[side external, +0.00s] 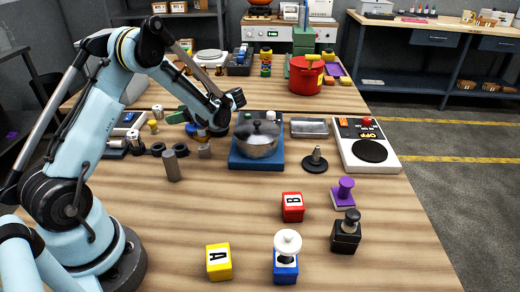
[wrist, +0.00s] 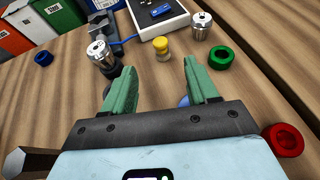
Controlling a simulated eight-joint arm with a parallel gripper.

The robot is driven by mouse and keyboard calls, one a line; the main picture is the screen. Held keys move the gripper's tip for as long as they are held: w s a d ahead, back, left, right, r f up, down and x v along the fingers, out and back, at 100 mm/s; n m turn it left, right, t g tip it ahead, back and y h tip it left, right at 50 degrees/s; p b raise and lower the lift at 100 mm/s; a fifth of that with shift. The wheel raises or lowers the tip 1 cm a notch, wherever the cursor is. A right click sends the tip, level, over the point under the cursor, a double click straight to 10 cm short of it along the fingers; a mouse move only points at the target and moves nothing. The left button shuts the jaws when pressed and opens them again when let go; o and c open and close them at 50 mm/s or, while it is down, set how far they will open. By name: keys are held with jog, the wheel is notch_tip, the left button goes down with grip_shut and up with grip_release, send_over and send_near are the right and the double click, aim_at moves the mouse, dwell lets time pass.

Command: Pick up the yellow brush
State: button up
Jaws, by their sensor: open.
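A small upright piece with a yellow top and a paler yellow base, which looks like the yellow brush (wrist: 161,46), stands on the wooden table in the wrist view. It is just beyond my gripper (wrist: 158,68), roughly between the lines of the two green fingers. The fingers are apart and hold nothing. A small yellow piece (side external: 153,126), likely the same one, shows in the side view, left of my gripper (side external: 180,117). Its bristles are too small to make out.
Silver cylinders (wrist: 98,52) (wrist: 201,24) stand on either side of the yellow piece. A blue hot plate with a pot (side external: 257,145) is to the right.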

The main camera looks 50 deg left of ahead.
aim_at(152, 121)
jog(key=x, duration=1)
jog(key=shift+s+a+f, duration=0.1)
grip_shut()
